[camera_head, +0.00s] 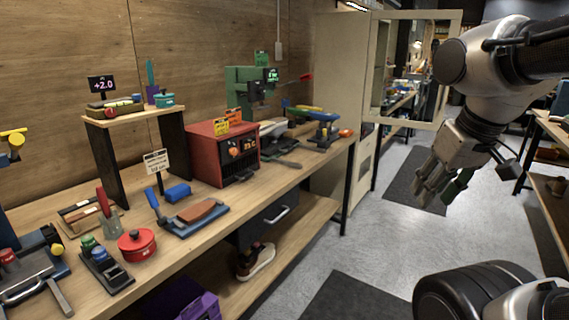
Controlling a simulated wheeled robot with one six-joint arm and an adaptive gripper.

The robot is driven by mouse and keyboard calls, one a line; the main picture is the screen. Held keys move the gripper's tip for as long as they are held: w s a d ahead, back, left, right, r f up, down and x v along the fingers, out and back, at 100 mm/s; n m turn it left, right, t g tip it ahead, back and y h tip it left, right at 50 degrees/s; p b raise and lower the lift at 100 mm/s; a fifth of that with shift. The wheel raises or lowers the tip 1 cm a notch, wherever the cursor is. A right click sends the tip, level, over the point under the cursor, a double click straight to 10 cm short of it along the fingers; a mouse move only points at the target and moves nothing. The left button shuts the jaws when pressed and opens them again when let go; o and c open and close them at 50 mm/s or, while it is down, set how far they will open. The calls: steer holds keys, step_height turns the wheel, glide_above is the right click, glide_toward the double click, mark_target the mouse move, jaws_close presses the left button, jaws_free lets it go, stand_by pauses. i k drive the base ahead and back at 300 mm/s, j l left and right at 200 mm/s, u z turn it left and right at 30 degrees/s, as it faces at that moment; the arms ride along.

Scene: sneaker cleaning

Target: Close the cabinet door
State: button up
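A tall beige cabinet (341,75) stands at the far end of the workbench. Its upper door (451,65) stands open, swung out to the right. The door has a beige frame around a large glass or mirror panel that shows workshop things. My gripper (438,188) hangs to the right, below the door's lower edge in the picture, fingers pointing down. The fingers look spread, with nothing between them. My gripper appears apart from the door and nearer to me. My arm hides part of the area right of the door.
A long wooden workbench (105,293) on the left carries tools, a red box (205,160) and a small shelf. A drawer with a handle and a sneaker (257,262) are below. Another table (552,131) stands at the right. Grey floor (385,235) with dark mats lies between.

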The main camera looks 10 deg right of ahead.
mark_target(455, 15)
steer(key=i+l+z, duration=0.15)
steer(key=i+z, duration=0.15)
steer(key=i+l+z, duration=0.1)
steer(key=i+z, duration=0.15)
steer(key=i, duration=0.15)
steer(key=i+l+u, duration=0.4)
steer(key=i+l, duration=0.3)
steer(key=l, duration=0.15)
steer(key=i+l+z, duration=0.1)
steer(key=l, duration=0.6)
steer(key=i+l+z, duration=0.15)
steer(key=l, duration=0.2)
steer(key=i+l+z, duration=0.1)
steer(key=l, duration=0.25)
